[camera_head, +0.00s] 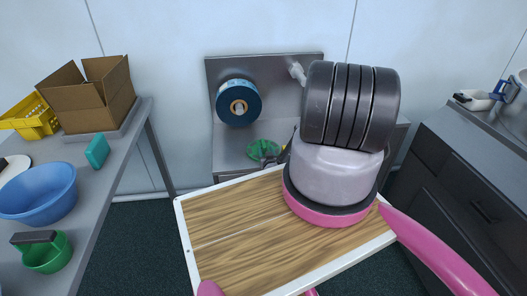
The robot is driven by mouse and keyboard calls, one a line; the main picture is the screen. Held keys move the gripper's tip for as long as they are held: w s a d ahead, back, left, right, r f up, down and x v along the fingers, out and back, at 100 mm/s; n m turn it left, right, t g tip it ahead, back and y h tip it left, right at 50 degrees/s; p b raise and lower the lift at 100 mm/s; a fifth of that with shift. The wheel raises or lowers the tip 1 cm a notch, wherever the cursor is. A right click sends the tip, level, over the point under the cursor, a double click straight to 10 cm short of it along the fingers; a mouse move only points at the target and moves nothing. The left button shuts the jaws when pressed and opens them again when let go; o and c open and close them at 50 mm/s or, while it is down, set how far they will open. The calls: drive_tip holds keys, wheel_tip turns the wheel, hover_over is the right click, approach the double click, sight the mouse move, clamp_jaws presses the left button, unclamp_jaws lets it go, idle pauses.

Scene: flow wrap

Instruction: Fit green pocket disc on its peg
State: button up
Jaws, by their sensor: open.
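A green disc (264,150) lies on the grey work surface of the wrapping machine, below a blue film roll. It looks flat, with darker marks on its face. Its pocket is too small to make out. A small pale fitting (297,72) sticks out of the machine's back panel, right of the roll; I cannot tell whether it is the peg. My arm's thick links cover the right part of the machine. My gripper cannot be made out; small dark and yellow parts (285,148) show just right of the disc, and I cannot tell what they are.
The blue roll (225,104) is mounted on the back panel (275,72). A dark counter (465,185) stands right.

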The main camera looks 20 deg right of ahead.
sight(263, 145)
drive_tip(key=shift+x, duration=3)
drive_tip(key=shift+a+f, duration=0.1)
drive_tip(key=shift+a, duration=0.05)
clamp_jaws()
